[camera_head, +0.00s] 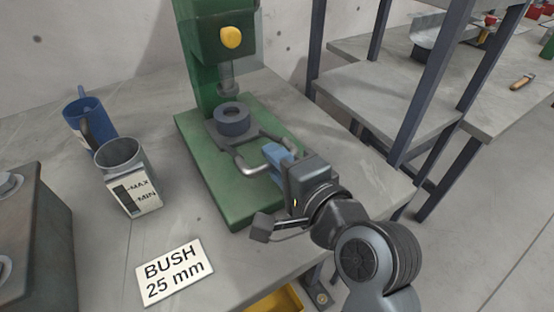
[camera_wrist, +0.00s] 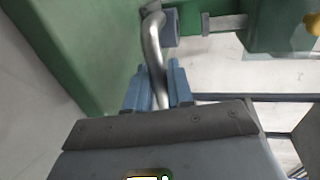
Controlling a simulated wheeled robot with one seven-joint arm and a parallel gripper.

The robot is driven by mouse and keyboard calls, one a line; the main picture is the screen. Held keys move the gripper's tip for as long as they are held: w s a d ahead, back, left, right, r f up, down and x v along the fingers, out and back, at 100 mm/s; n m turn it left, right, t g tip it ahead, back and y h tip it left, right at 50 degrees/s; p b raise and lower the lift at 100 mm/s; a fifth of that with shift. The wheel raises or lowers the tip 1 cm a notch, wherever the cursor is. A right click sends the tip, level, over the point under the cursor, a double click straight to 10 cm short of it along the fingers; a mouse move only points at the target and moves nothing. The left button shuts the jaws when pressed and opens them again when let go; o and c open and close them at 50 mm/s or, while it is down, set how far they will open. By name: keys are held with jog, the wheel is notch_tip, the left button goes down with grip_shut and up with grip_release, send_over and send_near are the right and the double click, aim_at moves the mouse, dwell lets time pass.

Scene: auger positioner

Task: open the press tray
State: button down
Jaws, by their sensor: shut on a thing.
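The green press (camera_head: 214,180) stands on the table with its upright column at the back. Its grey press tray (camera_head: 211,128) sits on the green base below the ram and carries a dark ring (camera_head: 233,117). A bent metal handle (camera_head: 245,168) reaches from the tray toward the front right. My gripper (camera_head: 272,156) is at the handle's right part. In the wrist view, the blue fingers of my gripper (camera_wrist: 159,88) are shut on the handle (camera_wrist: 153,48), one finger on each side of the bar. The fingers hide part of the handle in the head view.
A blue mug (camera_head: 92,124) and a grey measuring cup (camera_head: 125,178) stand left of the press. A "BUSH 25 mm" card (camera_head: 173,271) lies in front. A grey box (camera_head: 30,240) is at the left edge. A dark-framed shelf (camera_head: 375,105) stands to the right.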

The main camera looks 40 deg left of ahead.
jog(key=f+p+v, duration=0.1)
jog(key=v, duration=0.7)
jog(key=f+p+v, duration=0.1)
jog(key=v, duration=0.2)
jog(key=shift+s+d+f+p, duration=0.25)
jog(key=shift+s+d+p, duration=0.05)
jog(key=shift+d, duration=0.35)
jog(key=c, duration=1.1)
grip_release()
jog(key=shift+c, duration=0.2)
jog(key=shift+r, duration=0.1)
jog(key=v, duration=0.7)
jog(key=shift+d+b, duration=0.3)
jog(key=shift+b, duration=0.1)
jog(key=shift+s, duration=0.1)
jog(key=shift+d, duration=0.1)
